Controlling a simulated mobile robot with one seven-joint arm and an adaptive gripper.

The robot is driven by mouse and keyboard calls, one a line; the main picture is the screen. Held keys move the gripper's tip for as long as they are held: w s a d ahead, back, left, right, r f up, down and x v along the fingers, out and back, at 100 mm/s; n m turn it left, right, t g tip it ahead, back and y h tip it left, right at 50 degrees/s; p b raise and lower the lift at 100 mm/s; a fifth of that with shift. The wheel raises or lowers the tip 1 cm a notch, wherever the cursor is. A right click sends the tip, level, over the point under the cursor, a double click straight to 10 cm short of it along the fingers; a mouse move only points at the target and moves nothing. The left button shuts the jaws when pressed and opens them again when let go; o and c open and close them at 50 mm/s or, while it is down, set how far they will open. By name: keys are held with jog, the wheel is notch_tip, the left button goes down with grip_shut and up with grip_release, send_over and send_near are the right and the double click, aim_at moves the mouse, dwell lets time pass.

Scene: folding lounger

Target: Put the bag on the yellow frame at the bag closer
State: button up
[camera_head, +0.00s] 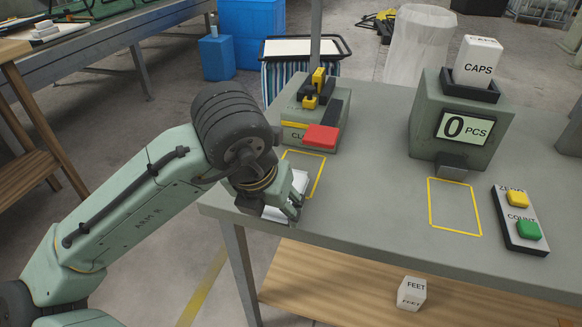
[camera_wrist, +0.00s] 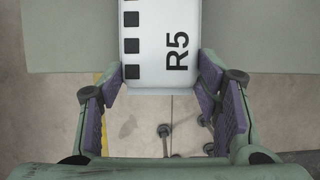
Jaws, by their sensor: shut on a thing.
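A white bag marked R5 (camera_wrist: 165,48) sits between the purple pads of my gripper (camera_wrist: 165,100), which is shut on it. In the head view my gripper (camera_head: 283,200) is over the table's front left edge and hides most of the bag (camera_head: 299,183). The bag closer (camera_head: 330,112) is a grey-green box with a red plate and black and yellow parts on top. The yellow frame (camera_head: 322,177) is drawn on the table before it. My gripper and the bag are at the frame's near left side and hide part of it. I cannot tell whether the bag touches the table.
Right of the closer stands a counter (camera_head: 462,128) showing 0 PCS, with a CAPS box (camera_head: 477,62) on top. A second yellow frame (camera_head: 455,207) and a button panel (camera_head: 519,219) are at the right. A FEET box (camera_head: 412,293) lies on the wooden lower shelf (camera_head: 345,285).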

aim_at(300, 182)
jog(key=w, duration=0.2)
jog(key=w+d, duration=0.1)
jog(key=w, duration=0.1)
jog(key=w+d, duration=0.1)
jog(key=shift+w+p, duration=0.35)
jog(key=shift+w, duration=0.05)
jog(key=w, duration=0.1)
jog(key=w+d, duration=0.1)
jog(key=w, duration=0.1)
jog(key=shift+r+p, duration=0.1)
jog(key=shift+p, duration=0.2)
jog(key=shift+x, duration=0.8)
jog(key=shift+a, duration=0.1)
jog(key=shift+f, duration=0.2)
jog(key=shift+f, duration=0.15)
jog(key=o, duration=1.3)
jog(key=shift+c, duration=0.2)
